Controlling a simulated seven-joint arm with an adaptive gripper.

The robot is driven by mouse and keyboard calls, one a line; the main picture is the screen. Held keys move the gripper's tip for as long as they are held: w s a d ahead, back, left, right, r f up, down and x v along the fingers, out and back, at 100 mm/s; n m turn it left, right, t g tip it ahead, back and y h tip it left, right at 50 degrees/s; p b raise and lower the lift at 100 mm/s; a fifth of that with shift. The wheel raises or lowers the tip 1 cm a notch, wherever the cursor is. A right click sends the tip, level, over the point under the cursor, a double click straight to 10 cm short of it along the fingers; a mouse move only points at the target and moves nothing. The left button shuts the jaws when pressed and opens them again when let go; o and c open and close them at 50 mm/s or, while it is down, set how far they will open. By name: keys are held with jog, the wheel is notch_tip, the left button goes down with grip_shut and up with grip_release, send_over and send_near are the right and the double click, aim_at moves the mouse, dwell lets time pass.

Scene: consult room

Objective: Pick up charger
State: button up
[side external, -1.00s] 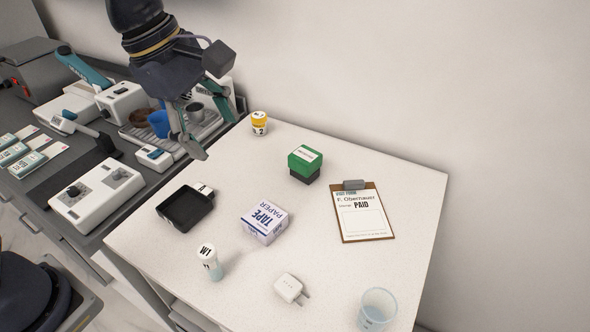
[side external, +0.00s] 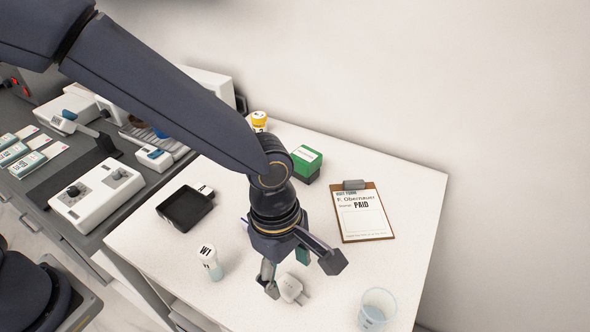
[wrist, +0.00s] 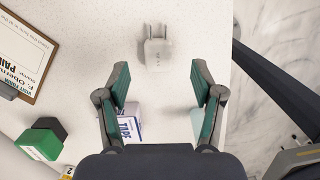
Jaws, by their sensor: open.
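The charger (side external: 291,289) is a small white block with two prongs, lying on the white table near its front edge. In the wrist view the charger (wrist: 158,54) sits ahead of the fingertips, about midway between them, prongs pointing away. My gripper (side external: 287,275) is over the table just above and beside the charger, and partly overlaps it in the side view. In the wrist view my gripper (wrist: 160,75) has its two green-padded fingers spread wide, with nothing between them.
A clear cup (side external: 377,310) stands right of the charger, and a white W1 bottle (side external: 209,262) stands left. The tape box (wrist: 125,124) is close by the fingers. A clipboard (side external: 362,212), green box (side external: 305,163) and black tray (side external: 184,208) lie farther off.

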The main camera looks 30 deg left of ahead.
aim_at(293, 288)
jog(key=f, duration=0.5)
jog(key=shift+d+f, duration=0.25)
jog(key=shift+d, duration=0.05)
jog(key=c, duration=1.2)
jog(key=shift+w+r, duration=0.1)
jog(key=shift+r, duration=0.05)
